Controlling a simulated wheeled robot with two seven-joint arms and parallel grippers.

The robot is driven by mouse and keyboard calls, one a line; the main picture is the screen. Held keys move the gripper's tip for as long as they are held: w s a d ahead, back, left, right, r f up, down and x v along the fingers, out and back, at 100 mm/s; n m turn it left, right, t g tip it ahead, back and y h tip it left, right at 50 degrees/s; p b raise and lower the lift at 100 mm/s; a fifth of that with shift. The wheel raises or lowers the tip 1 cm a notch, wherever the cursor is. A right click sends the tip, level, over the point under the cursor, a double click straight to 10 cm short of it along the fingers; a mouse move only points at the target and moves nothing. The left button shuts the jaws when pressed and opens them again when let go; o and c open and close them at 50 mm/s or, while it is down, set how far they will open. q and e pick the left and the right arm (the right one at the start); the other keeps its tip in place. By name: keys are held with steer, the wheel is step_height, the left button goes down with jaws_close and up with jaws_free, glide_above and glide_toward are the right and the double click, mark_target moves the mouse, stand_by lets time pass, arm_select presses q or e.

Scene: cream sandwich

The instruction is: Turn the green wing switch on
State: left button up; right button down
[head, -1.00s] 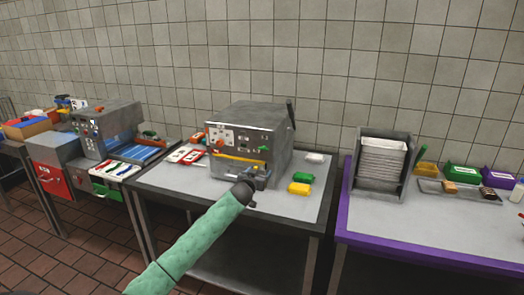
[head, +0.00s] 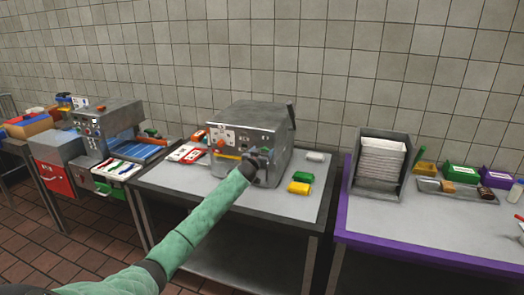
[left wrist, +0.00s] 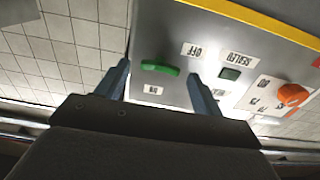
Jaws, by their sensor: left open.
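The green wing switch (left wrist: 160,69) sits on the grey front panel of a boxy machine, lying nearly level in the left wrist view. An OFF label (left wrist: 192,50) and an ON label (left wrist: 152,89) are printed near it, upside down here. My left gripper (left wrist: 161,78) is open, with one finger on each side of the switch; I cannot tell whether they touch it. In the head view the machine (head: 266,117) stands on the middle table, and my left gripper (head: 262,164) is at its front, hiding the switch. My right gripper is not in view.
A green square button (left wrist: 230,73) and an orange knob (left wrist: 293,95) are on the same panel. Green (head: 305,177) and yellow (head: 299,188) blocks lie right of the machine on the table. Red-and-white packs (head: 187,153) lie to its left. A purple-edged table (head: 420,262) stands at right.

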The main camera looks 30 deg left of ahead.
arm_select(q)
steer(key=shift+w, duration=0.15)
steer(key=c, duration=1)
